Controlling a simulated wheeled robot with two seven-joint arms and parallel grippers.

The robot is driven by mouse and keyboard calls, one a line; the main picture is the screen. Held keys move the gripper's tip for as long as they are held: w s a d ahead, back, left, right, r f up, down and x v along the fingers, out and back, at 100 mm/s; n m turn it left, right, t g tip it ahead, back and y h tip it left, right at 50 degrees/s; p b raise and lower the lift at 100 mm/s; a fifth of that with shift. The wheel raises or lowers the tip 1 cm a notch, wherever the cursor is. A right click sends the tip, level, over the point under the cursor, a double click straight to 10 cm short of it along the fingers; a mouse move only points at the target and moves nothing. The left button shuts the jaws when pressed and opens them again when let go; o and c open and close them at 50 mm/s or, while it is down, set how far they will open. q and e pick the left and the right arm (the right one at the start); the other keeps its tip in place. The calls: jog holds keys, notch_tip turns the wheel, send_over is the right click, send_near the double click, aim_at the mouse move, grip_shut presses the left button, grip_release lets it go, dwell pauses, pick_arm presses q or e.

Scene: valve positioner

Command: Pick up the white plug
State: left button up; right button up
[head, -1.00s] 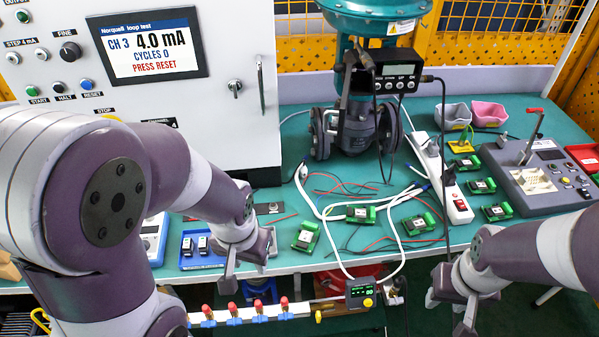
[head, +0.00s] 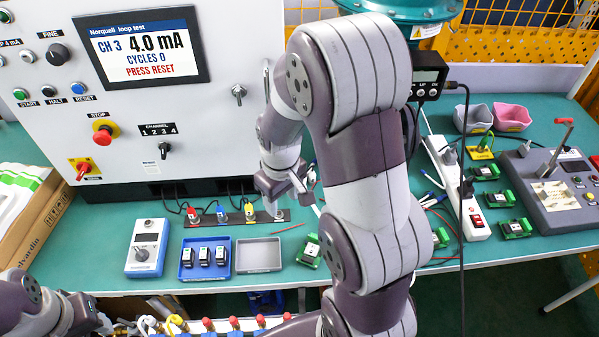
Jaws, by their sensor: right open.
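A dark strip (head: 235,219) at the foot of the control cabinet holds a row of coloured plugs: red (head: 192,214), blue (head: 221,214) and yellow (head: 249,211). At its right end a small pale piece, apparently the white plug (head: 279,216), shows just below my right gripper and is partly hidden by it. My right gripper (head: 286,203) is open, with its fingers close above that end of the strip; I cannot tell whether they touch the plug. My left gripper (head: 92,320) is low at the left, partly cut off, and its jaws are unclear.
A blue tray (head: 188,273) with three small modules, an empty grey tray (head: 258,241) and a blue-white handheld meter (head: 146,248) stand in front of the strip. The cabinet (head: 215,110) rises behind it. My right arm hides the middle of the bench.

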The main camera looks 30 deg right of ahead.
jog(key=w+d+f+n+g+p, duration=0.1)
jog(key=w+d+f+n, duration=0.1)
jog(key=w+d, duration=0.3)
jog(key=w+d+f+n+p, duration=0.1)
jog(key=w+d, duration=0.1)
jog(key=d, duration=0.5)
jog(key=n, duration=1.1)
send_over(314, 174)
jog(key=shift+n, duration=0.4)
jog(key=f+p, duration=0.1)
jog(key=f, duration=0.6)
jog(key=f+p, duration=0.1)
jog(key=f, duration=0.3)
jog(key=shift+w+d+p, duration=0.2)
jog(key=shift+w+p, duration=0.1)
jog(key=shift+p, duration=0.05)
jog(key=shift+f, duration=0.3)
jog(key=shift+r, duration=0.1)
jog(key=c, duration=0.4)
pick_arm(q)
notch_tip(314, 174, up, 6)
jog(key=shift+w+d+f, duration=0.1)
jog(key=shift+w, duration=0.05)
pick_arm(e)
grip_shut()
